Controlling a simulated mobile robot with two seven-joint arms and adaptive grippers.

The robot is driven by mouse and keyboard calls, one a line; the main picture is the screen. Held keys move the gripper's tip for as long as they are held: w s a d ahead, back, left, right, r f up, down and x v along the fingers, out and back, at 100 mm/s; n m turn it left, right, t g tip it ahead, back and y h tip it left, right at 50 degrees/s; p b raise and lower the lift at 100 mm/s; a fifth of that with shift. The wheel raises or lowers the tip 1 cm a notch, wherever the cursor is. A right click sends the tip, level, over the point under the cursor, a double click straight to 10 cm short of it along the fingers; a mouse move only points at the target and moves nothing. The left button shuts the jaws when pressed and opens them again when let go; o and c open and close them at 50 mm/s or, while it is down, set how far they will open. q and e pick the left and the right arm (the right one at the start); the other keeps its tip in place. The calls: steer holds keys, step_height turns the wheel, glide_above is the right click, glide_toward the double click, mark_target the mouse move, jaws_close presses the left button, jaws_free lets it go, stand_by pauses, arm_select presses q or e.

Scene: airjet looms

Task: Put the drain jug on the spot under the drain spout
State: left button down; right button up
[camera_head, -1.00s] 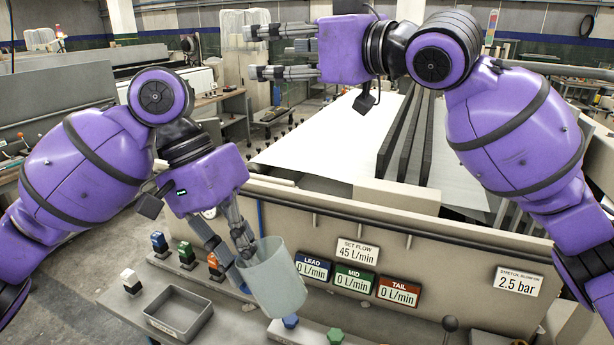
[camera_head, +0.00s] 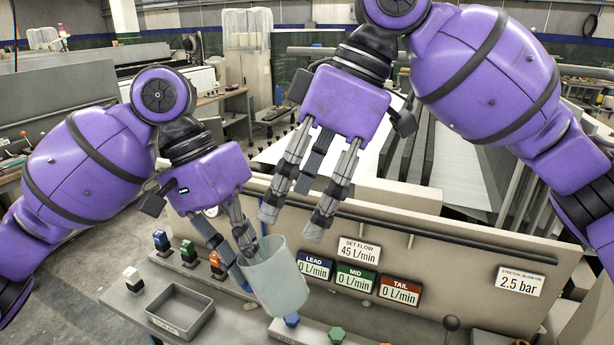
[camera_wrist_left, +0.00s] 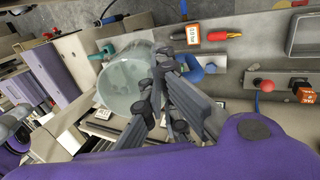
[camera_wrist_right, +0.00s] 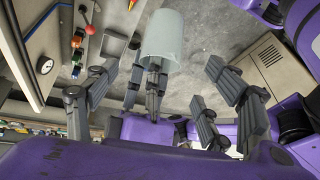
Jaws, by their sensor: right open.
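The drain jug (camera_head: 275,280) is a pale translucent cup, tilted, held above the front of the bench. My left gripper (camera_head: 246,257) has its fingers at the jug's left rim and is shut on its wall. The jug also shows in the left wrist view (camera_wrist_left: 128,84) in front of the left fingers. In the right wrist view the jug (camera_wrist_right: 175,40) is beyond the right fingers. My right gripper (camera_head: 294,226) is open and empty, pointing down, a little above and right of the jug. I cannot make out the drain spout or the spot under it.
A grey tray (camera_head: 207,322) sits on the bench at the left front. Several small coloured knobs stand behind it, such as the green one (camera_head: 188,248). A panel with flow displays (camera_head: 356,277) stands right of the jug. Blue and green knobs lie below the jug.

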mark_target(275, 251)
steer(key=x, duration=0.9)
steer(key=shift+a+f, duration=0.1)
steer(key=shift+f, duration=0.05)
steer(key=c, duration=1.1)
arm_select(q)
steer(key=c, duration=2.5)
jaws_free()
arm_select(e)
steer(key=shift+w, duration=0.1)
steer(key=shift+c, duration=0.8)
arm_select(q)
steer(key=o, duration=0.6)
steer(key=shift+o, duration=0.2)
